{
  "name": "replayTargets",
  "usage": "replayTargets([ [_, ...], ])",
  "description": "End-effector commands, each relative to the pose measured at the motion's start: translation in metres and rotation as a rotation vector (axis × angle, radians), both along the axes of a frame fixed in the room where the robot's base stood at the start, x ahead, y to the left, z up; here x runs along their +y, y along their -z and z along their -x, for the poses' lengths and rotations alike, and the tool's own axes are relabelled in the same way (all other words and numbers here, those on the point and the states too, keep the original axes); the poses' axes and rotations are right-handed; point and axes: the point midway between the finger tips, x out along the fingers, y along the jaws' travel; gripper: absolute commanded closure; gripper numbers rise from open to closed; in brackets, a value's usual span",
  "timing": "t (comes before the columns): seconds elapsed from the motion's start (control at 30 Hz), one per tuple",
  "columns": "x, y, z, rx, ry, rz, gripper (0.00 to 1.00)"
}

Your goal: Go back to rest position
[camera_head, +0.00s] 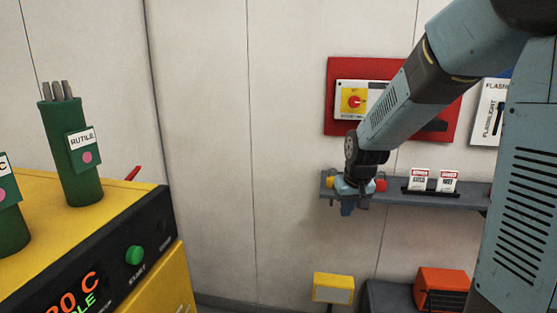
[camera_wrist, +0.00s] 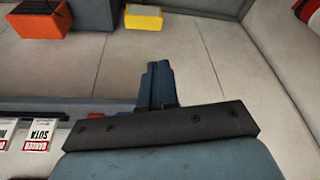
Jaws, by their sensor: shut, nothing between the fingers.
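My gripper (camera_head: 347,208) hangs at the end of my arm in the head view, in front of the left part of the grey wall shelf. Its fingers are together and hold nothing. In the wrist view the shut fingers (camera_wrist: 157,82) point away from the camera, over bare floor or wall panels. Part of the shelf and of the small items on it is hidden behind my wrist in the head view.
The grey shelf (camera_head: 460,194) carries red-and-white tags (camera_head: 419,180). A red panel (camera_head: 333,140) with a yellow-and-red switch (camera_head: 354,101) is above. A yellow machine (camera_head: 70,225) with green canisters (camera_head: 73,160) stands left. An orange box (camera_head: 443,287) and yellow box (camera_head: 333,289) are below.

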Motion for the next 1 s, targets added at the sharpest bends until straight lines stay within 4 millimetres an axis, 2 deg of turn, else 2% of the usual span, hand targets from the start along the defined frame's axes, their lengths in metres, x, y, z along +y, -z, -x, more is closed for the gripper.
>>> replayTargets([
  [0.03, -0.003, -0.013, 0.01, -0.013, 0.006, 0.0, 1.0],
  [0.2, -0.013, -0.047, 0.045, -0.039, 0.023, -0.002, 1.0],
  [0.5, -0.027, -0.094, 0.112, -0.083, 0.057, -0.004, 1.0],
  [0.73, -0.037, -0.118, 0.165, -0.118, 0.083, -0.005, 1.0],
  [1.0, -0.045, -0.131, 0.223, -0.151, 0.111, -0.005, 1.0],
])
